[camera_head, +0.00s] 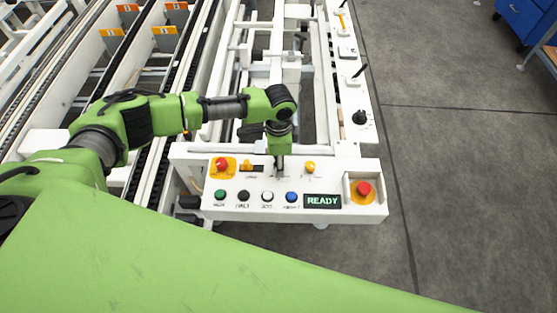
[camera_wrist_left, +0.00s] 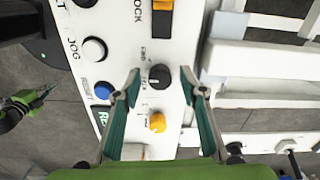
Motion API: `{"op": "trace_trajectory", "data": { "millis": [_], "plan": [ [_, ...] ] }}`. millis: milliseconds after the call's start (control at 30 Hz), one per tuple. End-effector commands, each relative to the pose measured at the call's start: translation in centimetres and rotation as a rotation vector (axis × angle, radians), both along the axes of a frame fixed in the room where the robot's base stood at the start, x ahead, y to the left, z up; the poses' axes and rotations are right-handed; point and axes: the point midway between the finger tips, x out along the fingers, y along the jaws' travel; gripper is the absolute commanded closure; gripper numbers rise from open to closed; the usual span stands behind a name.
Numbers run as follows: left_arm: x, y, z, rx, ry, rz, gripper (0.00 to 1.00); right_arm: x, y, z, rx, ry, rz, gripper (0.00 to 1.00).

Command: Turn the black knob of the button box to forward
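The white button box (camera_head: 330,208) stands at the near end of the conveyor frame in the head view. My left gripper (camera_head: 279,173) points down at its upper row of controls and hides the black knob there. In the left wrist view the black knob (camera_wrist_left: 160,77) sits between my two open green-lined fingertips, with a gap on each side. A pale mark shows on the knob, but its exact setting is too small to read. A green and dark part at the left edge of the left wrist view looks like my right gripper (camera_wrist_left: 24,104); its fingers are unclear.
A yellow knob (camera_head: 310,167) and an orange selector (camera_head: 252,167) flank the black knob. Below are green, black, white and blue buttons and a READY display (camera_head: 322,201). Red emergency buttons sit at the left (camera_head: 221,164) and right (camera_head: 364,188).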

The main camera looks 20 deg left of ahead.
Motion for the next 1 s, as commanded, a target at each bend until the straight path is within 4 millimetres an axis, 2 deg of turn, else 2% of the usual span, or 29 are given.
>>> {"op": "trace_trajectory", "data": {
  "millis": [133, 167, 300, 667, 1000],
  "plan": [
    [-0.01, 0.01, -0.02, 0.0, 0.0, 0.0, 0.62, 0.0, 0.18, -0.01, 0.002, -0.001, -0.001, 1.0],
    [-0.02, 0.0, -0.01, 0.0, 0.0, 0.0, 0.64, 0.01, 0.21, -0.01, 0.002, -0.001, -0.001, 1.0],
    [-0.03, 0.01, 0.0, 0.001, 0.001, 0.0, 1.0, 0.01, 0.24, -0.01, 0.003, 0.0, 0.0, 1.0],
    [-0.08, 0.01, 0.03, 0.0, 0.002, -0.031, 1.0, 0.03, 0.24, 0.14, 0.003, 0.0, 0.0, 1.0],
    [-0.07, 0.02, 0.06, 0.0, 0.003, -0.239, 1.0, 0.05, 0.23, 0.82, 0.003, 0.0, 0.001, 1.0]
  ]
}}
